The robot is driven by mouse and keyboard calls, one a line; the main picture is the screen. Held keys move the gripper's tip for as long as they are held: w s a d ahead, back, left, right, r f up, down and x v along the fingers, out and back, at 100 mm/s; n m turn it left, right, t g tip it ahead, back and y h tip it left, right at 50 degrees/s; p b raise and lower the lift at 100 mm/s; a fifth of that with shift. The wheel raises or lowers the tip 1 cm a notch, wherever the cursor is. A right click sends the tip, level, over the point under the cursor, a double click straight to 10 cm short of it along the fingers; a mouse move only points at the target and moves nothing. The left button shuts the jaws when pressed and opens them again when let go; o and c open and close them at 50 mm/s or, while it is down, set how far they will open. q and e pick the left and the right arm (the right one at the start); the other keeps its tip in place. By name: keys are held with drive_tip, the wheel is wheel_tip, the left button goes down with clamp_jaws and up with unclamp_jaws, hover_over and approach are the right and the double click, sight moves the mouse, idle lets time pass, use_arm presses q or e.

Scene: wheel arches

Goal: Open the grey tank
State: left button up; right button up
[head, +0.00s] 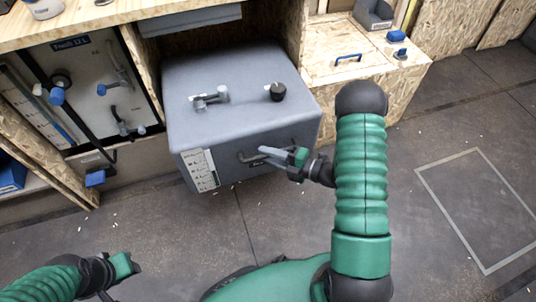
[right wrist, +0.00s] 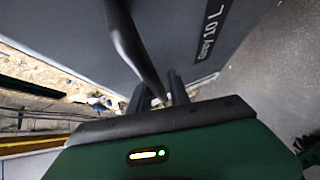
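The grey tank (head: 225,130) is a large box standing out from a bay of the wooden bench. A grey tap-like fitting (head: 210,98) and a black knob (head: 277,91) sit on its top. A dark bar handle (head: 247,159) is on its front face. My right gripper (head: 266,153) is at this handle. In the right wrist view the handle (right wrist: 135,50) runs down between the two close-set fingers (right wrist: 160,92), which look shut on it. The exact contact is partly hidden. My left gripper (head: 118,280) is low at the left, away from the tank; its fingers are unclear.
A panel (head: 85,90) with levers and blue knobs is left of the tank. The floor (head: 420,120) at the right is clear apart from a marked rectangle (head: 485,205).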

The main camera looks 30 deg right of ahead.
drive_tip(key=shift+r, duration=0.1)
idle(0.3)
drive_tip(key=shift+s+d+r, duration=0.1)
drive_tip(key=shift+s+d, duration=0.1)
drive_tip(key=p+v, duration=0.5)
drive_tip(key=v, duration=1.1)
drive_tip(key=shift+d, duration=0.15)
drive_tip(key=shift+s, duration=0.1)
